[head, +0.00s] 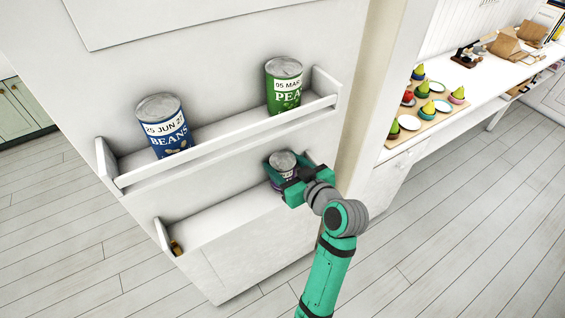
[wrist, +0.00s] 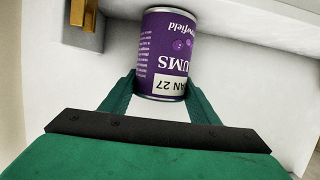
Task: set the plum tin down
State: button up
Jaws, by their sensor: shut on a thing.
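The plum tin (head: 284,163) is a purple can with a silver lid, at the right part of the lower shelf (head: 222,217) in the head view. In the wrist view the plum tin (wrist: 166,55) appears upside down, its label showing "UMS" and "AN 27". My gripper (head: 289,172) is shut on the tin, with a green finger on either side; it also shows in the wrist view (wrist: 160,95). The gripper hides the tin's lower part in the head view. I cannot tell whether its base touches the shelf.
The upper shelf (head: 228,134) holds a blue beans tin (head: 163,126) and a green peas tin (head: 284,86), behind a front lip. A small brass-coloured object (head: 176,247) is at the lower shelf's left end. The lower shelf's middle is clear. A counter (head: 470,92) stands right.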

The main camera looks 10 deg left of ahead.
jog(key=shift+s+d+f, duration=0.1)
jog(key=shift+d, duration=0.05)
jog(key=o, duration=1.4)
